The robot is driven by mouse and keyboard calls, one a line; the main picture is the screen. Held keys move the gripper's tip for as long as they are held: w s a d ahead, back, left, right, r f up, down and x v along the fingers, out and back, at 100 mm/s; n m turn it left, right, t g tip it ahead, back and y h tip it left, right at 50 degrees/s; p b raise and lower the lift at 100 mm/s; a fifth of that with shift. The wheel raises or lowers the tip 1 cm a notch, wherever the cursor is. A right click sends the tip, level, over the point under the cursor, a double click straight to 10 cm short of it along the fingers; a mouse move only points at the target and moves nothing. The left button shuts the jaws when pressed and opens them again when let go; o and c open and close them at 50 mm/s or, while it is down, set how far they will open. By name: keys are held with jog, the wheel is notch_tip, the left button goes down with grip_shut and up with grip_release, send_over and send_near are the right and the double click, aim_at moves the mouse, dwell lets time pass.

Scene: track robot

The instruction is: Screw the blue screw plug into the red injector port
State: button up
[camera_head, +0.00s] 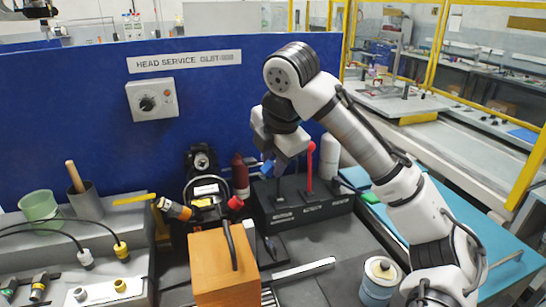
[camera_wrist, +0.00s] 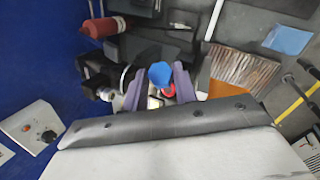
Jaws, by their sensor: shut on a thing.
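The blue screw plug (camera_wrist: 160,74) is held between the fingertips of my gripper (camera_wrist: 160,88). In the head view, the blue plug (camera_head: 267,169) shows just below my gripper (camera_head: 266,158), which is shut on it above the dark equipment. A red round part (camera_wrist: 168,91), apparently the red injector port, shows right beside the plug in the wrist view. In the head view, a red part (camera_head: 235,203) sits on the black assembly, left of and below the plug. The plug looks raised clear of it there. My fingers partly hide the plug.
A black block (camera_head: 300,210) with a red lever (camera_head: 310,165) stands below my gripper. A dark red bottle (camera_head: 240,175) and a white cylinder (camera_head: 329,157) stand near the blue panel (camera_head: 60,120). An orange-brown box (camera_head: 215,270) is in front. A green cup (camera_head: 40,207) is at left.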

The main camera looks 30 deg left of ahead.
jog(key=s+a+f+b, duration=0.1)
jog(key=f, duration=0.1)
jog(key=s+a+f+b, duration=0.1)
jog(key=s+f, duration=0.1)
jog(key=shift+a, duration=0.4)
jog(key=shift+p, duration=0.8)
dwell(1.6)
jog(key=shift+s+a+f+b, duration=0.35)
jog(key=shift+s+a+f, duration=0.2)
jog(key=shift+f, duration=0.25)
dwell(0.4)
jog(key=o, duration=1.1)
jog(key=shift+s, duration=0.1)
jog(key=shift+c, duration=0.2)
jog(key=b+v, duration=0.1)
jog(key=v, duration=1.3)
jog(key=shift+b, duration=0.3)
